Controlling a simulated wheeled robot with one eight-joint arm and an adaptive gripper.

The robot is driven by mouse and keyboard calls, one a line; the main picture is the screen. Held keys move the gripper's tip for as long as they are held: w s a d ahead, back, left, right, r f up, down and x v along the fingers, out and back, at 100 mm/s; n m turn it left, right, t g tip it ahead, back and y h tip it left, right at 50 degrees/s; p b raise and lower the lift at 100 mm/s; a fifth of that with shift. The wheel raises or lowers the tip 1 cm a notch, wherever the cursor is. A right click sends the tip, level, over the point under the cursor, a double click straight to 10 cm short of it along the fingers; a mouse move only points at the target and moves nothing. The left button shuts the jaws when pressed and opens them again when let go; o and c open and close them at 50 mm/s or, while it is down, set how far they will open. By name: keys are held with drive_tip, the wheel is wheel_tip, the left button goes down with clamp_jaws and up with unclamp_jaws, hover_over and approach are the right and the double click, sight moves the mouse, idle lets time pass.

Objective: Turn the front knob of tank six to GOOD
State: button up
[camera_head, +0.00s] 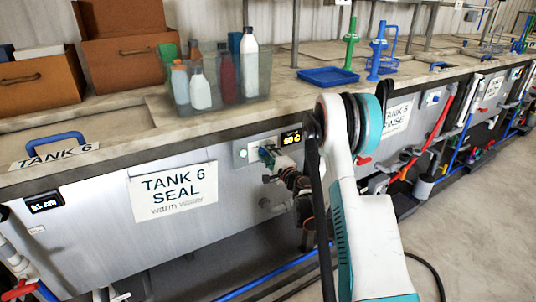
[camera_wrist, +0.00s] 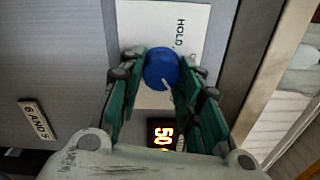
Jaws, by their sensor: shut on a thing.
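Tank six (camera_head: 100,235) is a grey metal front with a white sign (camera_head: 172,192) reading TANK 6 SEAL, warm water. My gripper (camera_head: 266,156) is at its front panel, to the right of the sign. In the wrist view, my gripper (camera_wrist: 163,62) has its green fingers shut on a round blue knob (camera_wrist: 160,68). A pale pointer mark on the knob points down and slightly right in that view. The knob sits on a white plate (camera_wrist: 180,22) with HOLD printed sideways. More lettering beside it is partly hidden by a finger, and I cannot read GOOD.
A lit display (camera_head: 290,137) is beside the knob; in the wrist view (camera_wrist: 162,134) it reads 50. A clear bin of bottles (camera_head: 220,95) stands on the tank top, near brown boxes (camera_head: 125,58).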

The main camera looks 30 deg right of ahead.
drive_tip(key=shift+m, duration=0.5)
drive_tip(key=shift+f, duration=0.1)
drive_tip(key=o, duration=1.1)
drive_tip(key=shift+d, duration=0.1)
